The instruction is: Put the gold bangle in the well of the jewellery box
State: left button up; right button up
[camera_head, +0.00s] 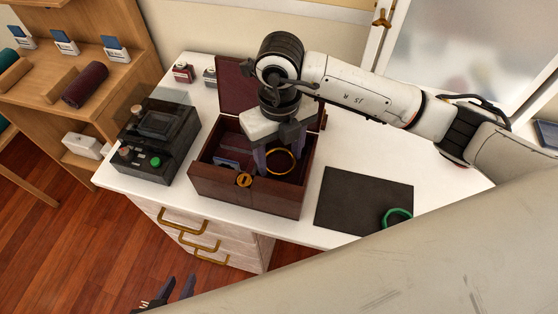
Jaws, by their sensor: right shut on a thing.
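The gold bangle (281,174) is a thin ring inside the open jewellery box (247,193), over the box's right part. My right gripper (273,158) reaches down into the box from above and is shut on the bangle's rim. I cannot tell whether the bangle touches the bottom of the well. The box is dark reddish wood with a gold clasp on its front, and its lid (236,88) stands open at the back. My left gripper (178,288) is low at the bottom edge, in front of the desk, with its fingers apart and empty.
A green bangle (397,214) lies on a dark mat (347,197) right of the box. A dark device (155,145) with a green button stands left of it. Two small items (183,73) sit behind on the white desk. Wooden shelves (125,62) stand at left.

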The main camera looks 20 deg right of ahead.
jog(key=shift+f, duration=1.6)
jog(key=shift+f, duration=0.2)
jog(key=o, duration=1.1)
jog(key=shift+o, duration=0.2)
jog(key=shift+r, duration=0.1)
notch_tip(320, 180, up, 12)
jog(key=shift+r+b, duration=0.15)
jog(key=shift+b, duration=0.2)
